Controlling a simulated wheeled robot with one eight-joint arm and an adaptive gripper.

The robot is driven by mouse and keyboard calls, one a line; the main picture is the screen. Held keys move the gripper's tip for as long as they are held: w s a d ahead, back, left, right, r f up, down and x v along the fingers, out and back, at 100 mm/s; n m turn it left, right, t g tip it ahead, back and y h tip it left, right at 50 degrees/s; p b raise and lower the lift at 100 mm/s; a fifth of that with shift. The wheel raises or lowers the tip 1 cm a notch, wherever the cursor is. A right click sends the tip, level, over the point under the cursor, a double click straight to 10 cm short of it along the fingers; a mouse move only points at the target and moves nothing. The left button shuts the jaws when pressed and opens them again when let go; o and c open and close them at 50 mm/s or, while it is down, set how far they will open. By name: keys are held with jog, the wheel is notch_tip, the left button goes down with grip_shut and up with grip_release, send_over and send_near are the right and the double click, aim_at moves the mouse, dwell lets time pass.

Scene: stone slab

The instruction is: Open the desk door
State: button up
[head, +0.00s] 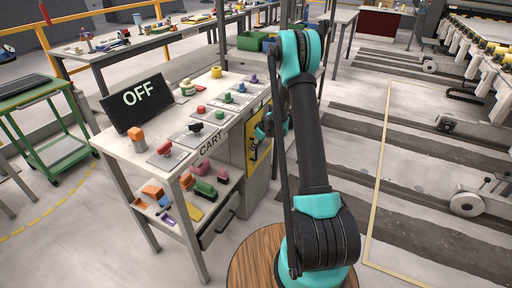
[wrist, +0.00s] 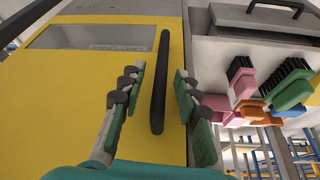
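The yellow desk door (head: 264,150) is on the side of the white workbench in the head view, partly hidden by my arm. It fills the left of the wrist view (wrist: 60,95), with a grey window panel near its top, and looks shut. Its long black handle (wrist: 160,85) stands upright in the picture near the door's right edge. My gripper (wrist: 158,84) is open, with one green-and-grey finger on each side of the handle. Gaps show between both fingers and the handle. In the head view my gripper (head: 268,126) is mostly hidden behind my arm.
The white bench top (head: 215,118) holds an OFF screen (head: 137,98) and several coloured buttons. A drawer (head: 218,228) and a shelf with coloured blocks (head: 203,189) are below. A green cart (head: 45,125) stands at left. Floor is open at right, before conveyor machinery.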

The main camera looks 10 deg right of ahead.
grip_shut()
